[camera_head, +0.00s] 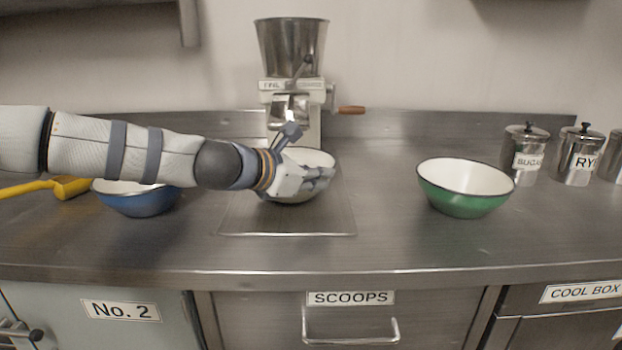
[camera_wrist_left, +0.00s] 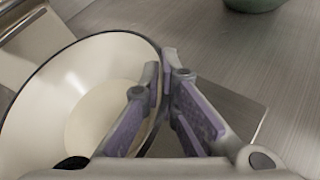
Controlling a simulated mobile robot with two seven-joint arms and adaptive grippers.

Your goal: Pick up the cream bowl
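The cream bowl (camera_head: 315,156) is at the middle of the counter, below the grinder and over a square plate. My left gripper (camera_head: 322,178) covers much of it in the head view. In the left wrist view the bowl (camera_wrist_left: 65,95) fills the left side, with a cream inside and a dark rim. My left gripper's fingers (camera_wrist_left: 160,75) stand on either side of its right rim, their tips nearly together with the rim between them. They look shut on the rim. The bowl's underside is hidden, so I cannot tell whether it touches the plate. My right gripper is not in view.
A blue bowl (camera_head: 140,203) stands at left, partly behind my arm, beside a yellow-handled tool (camera_head: 68,188). A green bowl (camera_head: 462,195) stands at right. The grinder (camera_head: 290,50) is behind. Steel canisters (camera_head: 525,148) line the right.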

